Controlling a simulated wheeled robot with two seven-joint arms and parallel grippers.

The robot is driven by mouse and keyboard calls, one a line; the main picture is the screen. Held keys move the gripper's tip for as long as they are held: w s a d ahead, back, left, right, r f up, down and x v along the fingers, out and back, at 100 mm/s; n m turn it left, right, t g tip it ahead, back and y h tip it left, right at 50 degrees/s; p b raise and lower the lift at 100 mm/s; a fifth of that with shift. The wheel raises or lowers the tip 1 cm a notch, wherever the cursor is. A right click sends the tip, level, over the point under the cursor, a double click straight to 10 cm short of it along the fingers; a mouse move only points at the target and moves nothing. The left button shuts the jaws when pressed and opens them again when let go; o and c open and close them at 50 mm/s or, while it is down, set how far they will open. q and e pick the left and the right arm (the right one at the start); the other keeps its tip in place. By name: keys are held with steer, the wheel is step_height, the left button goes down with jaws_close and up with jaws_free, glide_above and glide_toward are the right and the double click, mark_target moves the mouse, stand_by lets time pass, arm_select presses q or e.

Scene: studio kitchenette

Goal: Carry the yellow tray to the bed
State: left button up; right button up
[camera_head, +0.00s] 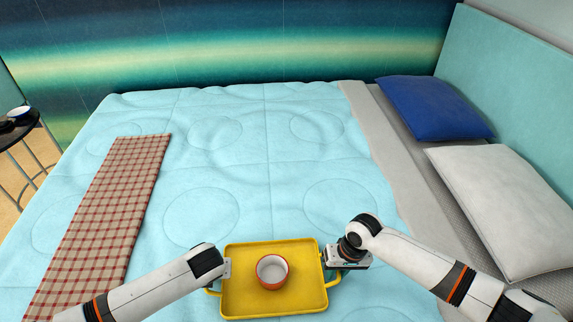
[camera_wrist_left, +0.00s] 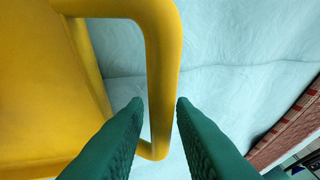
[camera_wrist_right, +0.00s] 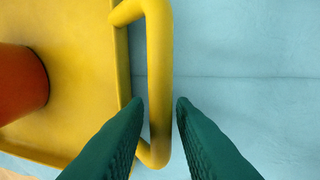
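The yellow tray (camera_head: 305,306) lies flat over the light blue bed cover (camera_head: 260,195) at the near side of the bed; it appears to rest on it. A red bowl with a white inside (camera_head: 272,270) stands upright on the tray; its red side shows in the right wrist view (camera_wrist_right: 22,82). My left gripper (camera_wrist_left: 160,102) has its green fingers apart on either side of the tray's left handle (camera_wrist_left: 165,60). My right gripper (camera_wrist_right: 160,102) likewise straddles the right handle (camera_wrist_right: 159,60). Gaps show beside both handles, so neither grip looks closed.
A red checked blanket (camera_head: 118,205) lies along the bed's left side. A blue pillow (camera_head: 432,107) and a white pillow (camera_head: 505,205) are at the right. The middle of the bed beyond the tray is clear. A small round table (camera_head: 18,132) stands at far left.

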arm_select(q)
steer(key=shift+o, duration=0.5)
steer(key=shift+r, duration=0.1)
arm_select(e)
steer(key=shift+o, duration=0.5)
steer(key=shift+r, duration=0.1)
steer(key=shift+r, duration=0.1)
arm_select(q)
steer(key=v, duration=1.2)
arm_select(e)
step_height(320, 180, up, 12)
steer(key=d, duration=0.2)
steer(key=shift+f, duration=0.2)
arm_select(q)
steer(key=shift+s, duration=0.1)
arm_select(e)
steer(key=shift+d, duration=0.1)
